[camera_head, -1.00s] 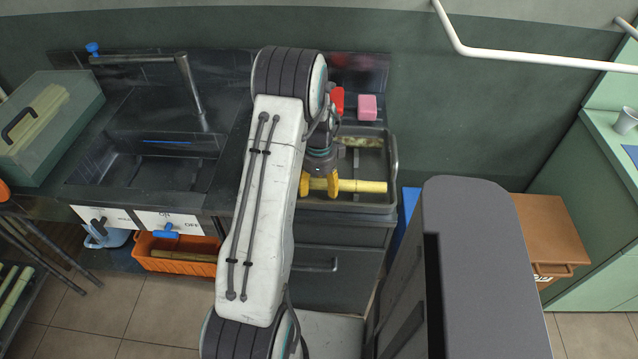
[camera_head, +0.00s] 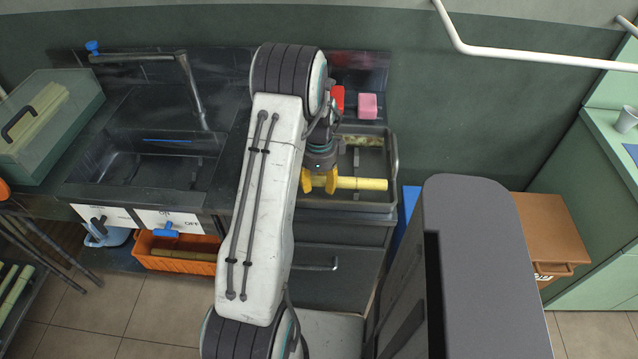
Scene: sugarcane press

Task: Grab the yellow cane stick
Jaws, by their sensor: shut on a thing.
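The yellow cane stick (camera_head: 362,184) lies level across the front part of a grey tray (camera_head: 392,207) on the counter. My gripper (camera_head: 319,183) has yellow fingers and is shut on the stick toward its left end. My arm hides the left end of the stick and part of the tray. I cannot tell whether the stick still touches the tray.
A mottled, darker cane piece (camera_head: 361,141) lies at the back of the tray. A pink block (camera_head: 368,106) and a red item (camera_head: 338,98) are behind it. A sink (camera_head: 150,160) is to the left. An orange bin (camera_head: 180,265) with cane is below.

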